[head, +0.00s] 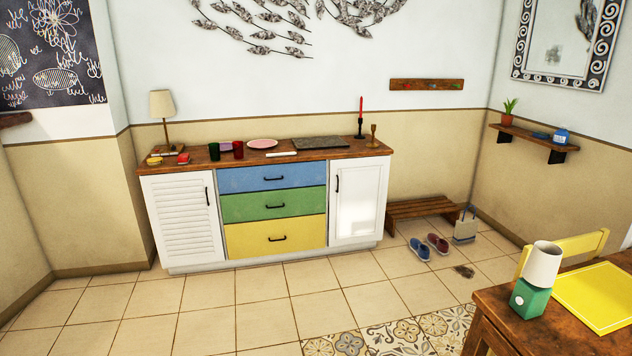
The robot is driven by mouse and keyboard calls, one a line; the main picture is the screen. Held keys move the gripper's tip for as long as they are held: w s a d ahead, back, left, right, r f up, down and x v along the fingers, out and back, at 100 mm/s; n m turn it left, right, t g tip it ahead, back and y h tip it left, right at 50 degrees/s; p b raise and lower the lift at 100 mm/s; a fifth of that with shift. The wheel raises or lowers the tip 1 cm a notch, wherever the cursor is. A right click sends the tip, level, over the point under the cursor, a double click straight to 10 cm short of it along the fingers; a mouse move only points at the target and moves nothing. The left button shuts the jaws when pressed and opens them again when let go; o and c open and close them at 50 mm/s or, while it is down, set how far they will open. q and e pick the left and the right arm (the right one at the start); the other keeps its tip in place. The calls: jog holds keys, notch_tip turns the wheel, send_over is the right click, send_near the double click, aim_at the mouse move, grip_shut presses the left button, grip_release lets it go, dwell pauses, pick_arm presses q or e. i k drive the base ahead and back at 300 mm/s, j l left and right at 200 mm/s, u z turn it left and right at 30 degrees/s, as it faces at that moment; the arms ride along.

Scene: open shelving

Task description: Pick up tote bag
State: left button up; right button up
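The tote bag (465,230) is a small greyish bag with blue handles standing upright. It stands on the tiled floor in the right part of the head view, by the right end of a low wooden bench (420,208). Its handles point up. Neither of my grippers shows in the head view, so their state cannot be seen.
A sideboard (355,215) with coloured drawers stands against the back wall. A wooden table (560,335) and yellow chair (566,246) fill the lower right. Floor before the sideboard is clear.

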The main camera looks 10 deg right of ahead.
aim_at(465, 229)
jog(key=i, duration=0.65)
jog(key=i+j+z, duration=0.15)
jog(key=i, duration=0.55)
jog(key=i+j, duration=0.1)
jog(key=i, duration=0.55)
